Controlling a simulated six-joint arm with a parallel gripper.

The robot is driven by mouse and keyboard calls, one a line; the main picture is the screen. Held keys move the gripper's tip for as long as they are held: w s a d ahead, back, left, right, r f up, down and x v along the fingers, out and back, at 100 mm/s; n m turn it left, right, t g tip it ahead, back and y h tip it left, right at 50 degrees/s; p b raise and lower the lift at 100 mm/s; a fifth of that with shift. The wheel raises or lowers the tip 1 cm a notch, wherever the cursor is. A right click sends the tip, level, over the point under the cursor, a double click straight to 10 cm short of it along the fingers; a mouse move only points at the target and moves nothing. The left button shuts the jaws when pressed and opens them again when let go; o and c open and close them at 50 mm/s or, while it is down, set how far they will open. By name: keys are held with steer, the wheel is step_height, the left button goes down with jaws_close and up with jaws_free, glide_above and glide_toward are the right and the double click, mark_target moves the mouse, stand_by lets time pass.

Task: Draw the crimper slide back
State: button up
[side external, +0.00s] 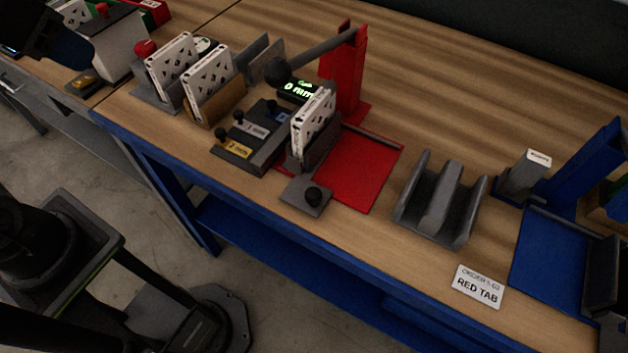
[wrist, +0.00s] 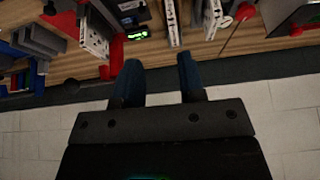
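The red crimper (side external: 345,85) stands mid-bench, with a red base plate (side external: 368,172) and a grey lever ending in a black ball. A white filter (side external: 311,120) stands upright in a dark holder behind the knob. My gripper (side external: 70,50) is at the far upper left, well away from the slide. In the wrist view my gripper (wrist: 160,82) has its two blue fingers apart with nothing between them.
A display (side external: 298,89), a grey block with small knobs (side external: 252,140) and two upright filters (side external: 212,88) stand left of the crimper. A grey cradle (side external: 440,205) and a blue station (side external: 560,255) are to the right. A RED TAB card (side external: 478,287) lies near the front edge.

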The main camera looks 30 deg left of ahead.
steer(key=o, duration=0.3)
steer(key=w+d+r+m+g, duration=0.2)
steer(key=w+d+r+m, duration=0.1)
steer(key=w+d+m, duration=0.3)
steer(key=d+m, duration=0.2)
steer(key=m, duration=0.2)
steer(key=shift+d, duration=0.4)
steer(key=d+f+m+y, duration=0.35)
steer(key=d+m, duration=1.35)
steer(key=d, duration=0.7)
glide_toward(314, 194)
steer(key=x, duration=0.9)
steer(key=shift+c, duration=0.4)
jaws_close()
